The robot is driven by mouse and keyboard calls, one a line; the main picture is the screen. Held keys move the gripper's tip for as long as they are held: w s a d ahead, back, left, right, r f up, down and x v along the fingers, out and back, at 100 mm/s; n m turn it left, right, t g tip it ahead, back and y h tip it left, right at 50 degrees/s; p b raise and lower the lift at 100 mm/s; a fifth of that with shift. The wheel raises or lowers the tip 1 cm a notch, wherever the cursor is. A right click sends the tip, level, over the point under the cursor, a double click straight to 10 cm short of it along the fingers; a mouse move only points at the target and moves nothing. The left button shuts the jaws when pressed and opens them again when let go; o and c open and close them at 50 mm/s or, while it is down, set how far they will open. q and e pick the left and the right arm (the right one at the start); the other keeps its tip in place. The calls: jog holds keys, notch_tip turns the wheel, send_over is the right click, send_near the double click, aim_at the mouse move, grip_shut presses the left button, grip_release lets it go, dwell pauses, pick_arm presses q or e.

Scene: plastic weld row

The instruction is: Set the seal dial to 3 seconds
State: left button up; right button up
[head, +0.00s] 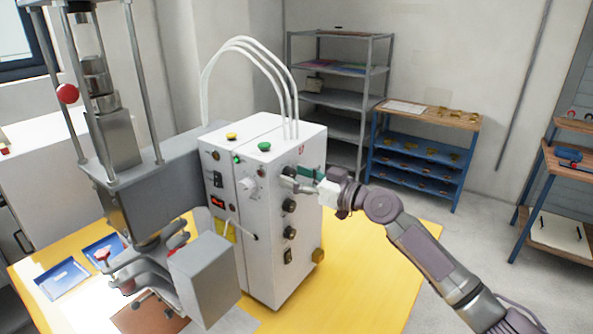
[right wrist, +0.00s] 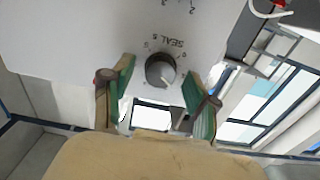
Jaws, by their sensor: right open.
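The seal dial (right wrist: 160,70) is a dark round knob with a light pointer line, on a white panel marked "SEAL s" in the right wrist view. The pointer slants toward the lower right of that picture; the number it meets is too small to read. My right gripper (head: 300,182) is open at the upper part of the white control cabinet's (head: 262,255) knob face. In the right wrist view its two green-padded fingers stand on either side of the dial, with gaps to it. In the head view the gripper partly hides the dial. My left gripper is not in view.
More dark knobs (head: 289,205) sit below on the same face. A green button (head: 264,146) and yellow button (head: 231,136) are on top. The welding press (head: 150,190) stands left on the yellow table (head: 370,275). A blue shelf unit (head: 418,160) is behind.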

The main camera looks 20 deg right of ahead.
jog(key=shift+w+a, duration=0.1)
jog(key=shift+w, duration=0.05)
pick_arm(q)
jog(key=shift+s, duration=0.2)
pick_arm(e)
jog(key=shift+c, duration=0.4)
grip_shut()
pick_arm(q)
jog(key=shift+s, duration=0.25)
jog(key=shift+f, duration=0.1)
pick_arm(e)
jog(key=shift+m, duration=0.3)
